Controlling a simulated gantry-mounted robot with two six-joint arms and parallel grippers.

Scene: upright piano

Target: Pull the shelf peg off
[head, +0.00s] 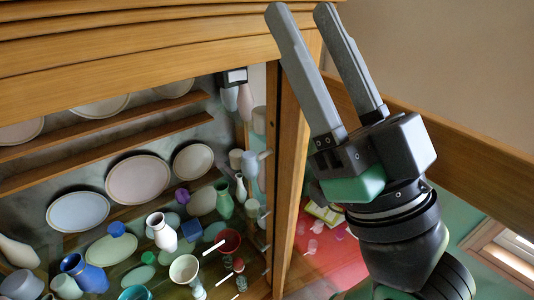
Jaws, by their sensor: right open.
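The wooden cabinet (288,150) stands open at the front, seen tilted. Pale bluish peg-like bits (264,155) show along its right inner side, close behind the front post. I cannot tell for sure which of these is the shelf peg. My right gripper (300,12) is open and empty. Its two long grey fingers point up and left, in front of the cabinet's top right corner, apart from the peg-like bits in the picture. My left gripper is not in view.
Two wooden shelves (104,150) cross the cabinet's upper left, with several plates (138,180). Many vases and bowls, such as a blue vase (84,273) and a green vase (224,200), crowd the bottom. A wooden beam (480,168) runs behind my right arm. The upper right is bare wall.

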